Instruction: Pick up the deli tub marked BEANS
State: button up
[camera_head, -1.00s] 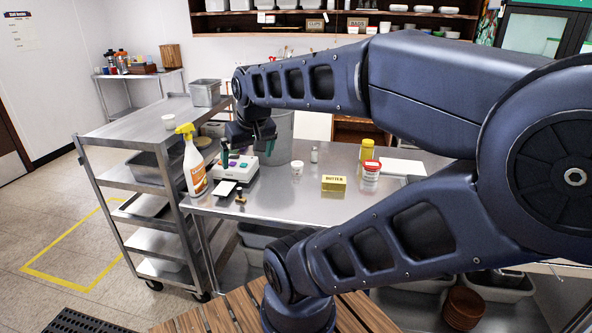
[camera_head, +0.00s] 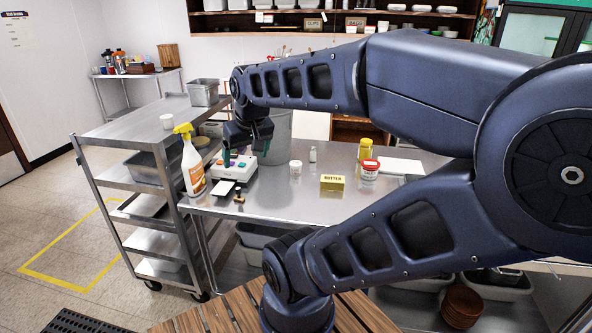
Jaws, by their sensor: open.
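No tub with a readable BEANS mark shows. A small white tub (camera_head: 295,168) stands on the steel table, its marking too small to read. A red-lidded white tub (camera_head: 370,170) stands farther right, near the yellow bottle; its red label is not clearly legible.
A spray bottle (camera_head: 191,162) stands left of my gripper, and a grey bin (camera_head: 279,137) just behind it. A yellow BUTTER box (camera_head: 333,183), a small bottle (camera_head: 313,154) and a yellow bottle (camera_head: 365,149) stand to the right. The steel cart (camera_head: 125,130) adjoins the table at left.

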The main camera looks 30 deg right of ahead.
jog(key=shift+w, duration=0.1)
jog(key=shift+c, duration=0.3)
jog(key=n+g+h, duration=0.4)
jog(key=n, duration=1.7)
send_over(295, 163)
jog(key=s+a, duration=0.1)
jog(key=a, duration=0.3)
notch_tip(295, 163, down, 21)
jog(key=shift+d+x, duration=0.2)
jog(key=shift+x, duration=2.35)
jog(key=shift+d+x, duration=0.2)
jog(key=shift+x, duration=2.3)
jog(key=shift+w+r, duration=0.15)
jog(key=shift+c, duration=0.3)
